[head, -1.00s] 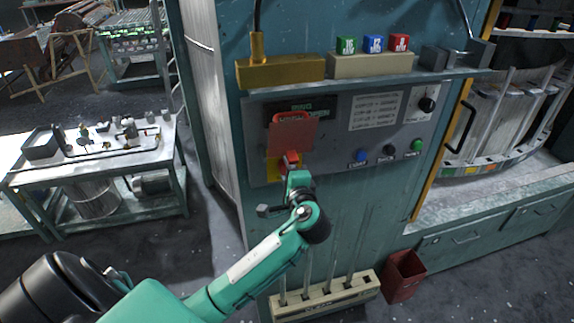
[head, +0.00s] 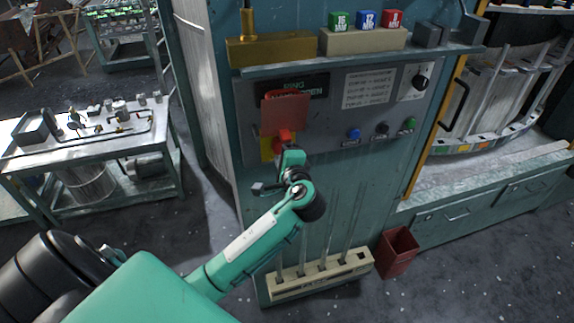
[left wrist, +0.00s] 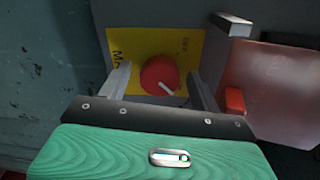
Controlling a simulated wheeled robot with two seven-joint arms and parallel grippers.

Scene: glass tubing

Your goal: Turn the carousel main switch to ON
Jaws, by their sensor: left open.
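The main switch is a round red knob (left wrist: 159,76) with a white pointer mark on a yellow plate (left wrist: 120,45). In the left wrist view the mark points to the lower right, and the lettering is turned and partly hidden. My left gripper (left wrist: 161,90) is open, with one finger on each side of the knob; I cannot tell if they touch it. In the head view the left gripper (head: 287,150) is at the panel, in front of the yellow plate (head: 265,149). A reddish see-through flap (head: 284,116) is just above it. My right gripper is not in view.
The grey panel (head: 330,135) also carries a blue button (head: 354,134), a green button (head: 407,124) and a black dial (head: 420,82). A shelf with coloured blocks is above. A rack of rods (head: 320,275) and a red bin (head: 397,252) are below.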

